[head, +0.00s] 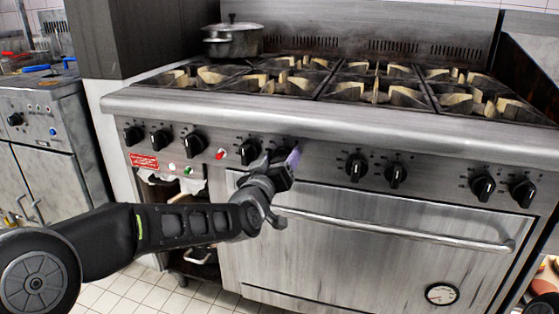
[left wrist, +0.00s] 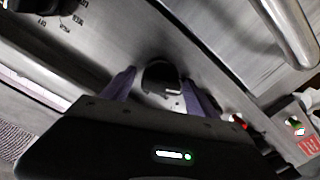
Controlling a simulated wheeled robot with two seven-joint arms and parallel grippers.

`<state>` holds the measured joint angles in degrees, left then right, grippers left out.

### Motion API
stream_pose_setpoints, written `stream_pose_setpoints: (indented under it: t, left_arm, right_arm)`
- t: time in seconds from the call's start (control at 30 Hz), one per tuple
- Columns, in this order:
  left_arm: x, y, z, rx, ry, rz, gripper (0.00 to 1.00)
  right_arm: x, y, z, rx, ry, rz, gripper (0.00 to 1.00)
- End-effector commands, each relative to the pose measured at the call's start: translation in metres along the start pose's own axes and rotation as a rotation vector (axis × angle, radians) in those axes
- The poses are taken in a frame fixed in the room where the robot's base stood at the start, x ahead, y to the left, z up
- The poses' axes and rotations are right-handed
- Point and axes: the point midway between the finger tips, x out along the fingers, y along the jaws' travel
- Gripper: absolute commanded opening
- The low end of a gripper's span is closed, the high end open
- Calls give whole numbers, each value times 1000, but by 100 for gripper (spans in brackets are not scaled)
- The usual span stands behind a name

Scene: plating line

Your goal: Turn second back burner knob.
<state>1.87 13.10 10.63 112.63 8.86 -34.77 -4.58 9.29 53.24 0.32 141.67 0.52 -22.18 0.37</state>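A row of black burner knobs runs along the stove's steel front panel. My left gripper (head: 291,161) is at the panel, right of one knob (head: 249,150) and left of another (head: 357,166). It largely hides the knob it faces in the head view. In the left wrist view that black knob (left wrist: 160,76) sits between the two purple-grey fingers of my left gripper (left wrist: 160,88). The fingers are apart, one on each side, with narrow gaps seeming to show beside the knob. My right gripper is not in view.
The oven door handle (head: 400,231) runs below the knobs. A lidded pot (head: 233,41) stands on the back left of the stovetop. Red and green indicator lights are left of the gripper. Another steel appliance (head: 40,140) stands at the left.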

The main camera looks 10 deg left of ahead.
Motion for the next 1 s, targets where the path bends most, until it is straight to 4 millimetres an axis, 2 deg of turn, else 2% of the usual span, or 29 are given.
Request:
stream_pose_setpoints:
  t: [0.07, 0.7, 1.0]
  left_arm:
    - [0, 0, 0, 0, 0, 0, 61]
    - [0, 0, 0, 0, 0, 0, 9]
    - [0, 0, 0, 23, 0, 0, 8]
  right_arm:
    - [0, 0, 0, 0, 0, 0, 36]
    - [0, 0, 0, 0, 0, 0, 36]
    - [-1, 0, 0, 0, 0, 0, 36]
